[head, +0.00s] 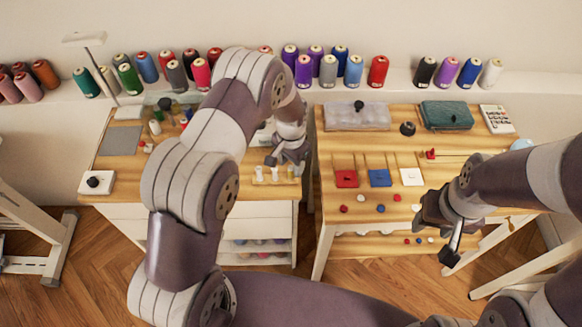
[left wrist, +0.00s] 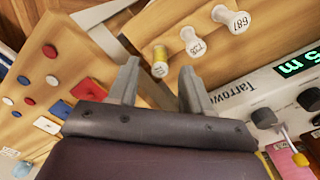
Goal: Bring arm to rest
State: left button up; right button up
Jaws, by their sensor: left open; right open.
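My left arm reaches over the left wooden table (head: 122,165). My left gripper (head: 284,160) is open, just above a small wooden rack (head: 266,182) at that table's right edge. In the left wrist view its fingers (left wrist: 160,85) are apart with nothing between them. A spool with yellow thread (left wrist: 160,62) and two white spools (left wrist: 192,42) (left wrist: 232,19) stand on the rack just beyond the fingertips. My right gripper (head: 447,232) is open and empty at the front right of the right table (head: 330,215), pointing down.
The right table holds red (head: 346,179), blue (head: 380,178) and white (head: 411,177) squares with several buttons. A grey device with a green display (left wrist: 298,62) is close to the left gripper. Thread cones line the back shelf (head: 400,82). My left arm hides part of the left table.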

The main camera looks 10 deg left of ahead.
pick_arm(q)
notch_tip(320, 180, up, 10)
jog(key=b, duration=0.2)
jog(key=s+a+r+n, duration=0.2)
jog(key=s+r, duration=0.1)
jog(key=s, duration=0.6)
jog(key=s+a+r+n+t, duration=0.1)
jog(key=s+a+r+n, duration=0.1)
jog(key=s, duration=0.8)
jog(key=shift+a+r+n, duration=0.15)
jog(key=shift+r+n, duration=0.65)
